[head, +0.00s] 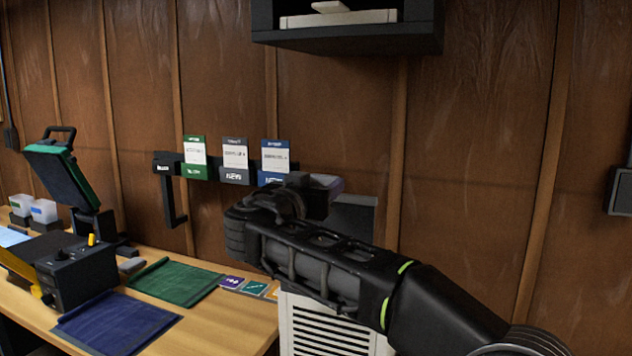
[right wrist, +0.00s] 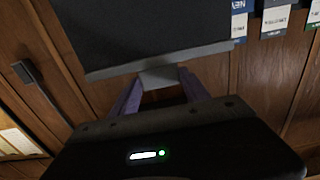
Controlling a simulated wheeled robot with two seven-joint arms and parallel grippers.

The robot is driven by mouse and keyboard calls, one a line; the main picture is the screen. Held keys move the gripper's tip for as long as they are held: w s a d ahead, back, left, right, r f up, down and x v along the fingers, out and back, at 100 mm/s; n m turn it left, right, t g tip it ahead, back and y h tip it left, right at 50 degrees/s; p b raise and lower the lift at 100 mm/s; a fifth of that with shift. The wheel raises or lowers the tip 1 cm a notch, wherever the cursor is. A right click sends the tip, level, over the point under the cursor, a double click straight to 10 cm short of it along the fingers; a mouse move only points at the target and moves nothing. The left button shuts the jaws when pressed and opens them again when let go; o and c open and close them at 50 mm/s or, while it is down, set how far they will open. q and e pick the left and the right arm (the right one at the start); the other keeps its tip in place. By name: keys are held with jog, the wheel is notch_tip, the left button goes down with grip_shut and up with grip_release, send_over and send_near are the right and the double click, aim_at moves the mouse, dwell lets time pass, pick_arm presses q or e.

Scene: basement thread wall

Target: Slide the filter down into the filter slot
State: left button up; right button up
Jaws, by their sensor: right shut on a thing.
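The filter is a dark grey panel with a lighter edge and a small tab. In the head view its upper part (head: 356,216) shows behind my right arm. It fills the upper middle of the right wrist view (right wrist: 150,32). My right gripper (head: 328,186) is shut on the filter's tab, its purple fingers on either side in the right wrist view (right wrist: 160,82). Below is a white louvred unit (head: 325,330), partly covered by my arm. The filter slot is hidden, so I cannot tell whether the filter's lower edge is inside it. My left gripper is not in view.
A wooden bench (head: 225,325) at left holds a heat press (head: 70,190), a green cloth (head: 175,282) and a blue cloth (head: 115,324). Cards hang on a wall rack (head: 172,212) close behind my gripper. A dark shelf (head: 350,36) hangs above.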

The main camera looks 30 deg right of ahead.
jog(key=shift+f+p+x, duration=0.2)
jog(key=shift+p+x, duration=1.2)
jog(key=shift+x, duration=0.45)
jog(key=shift+f+p+x, duration=0.2)
jog(key=shift+p+x, duration=1.15)
jog(key=shift+x, duration=0.45)
notch_tip(320, 180, down, 22)
jog(key=b, duration=2.4)
jog(key=shift+w+d+r, duration=0.1)
jog(key=shift+f+b, duration=1.05)
jog(key=shift+b, duration=0.35)
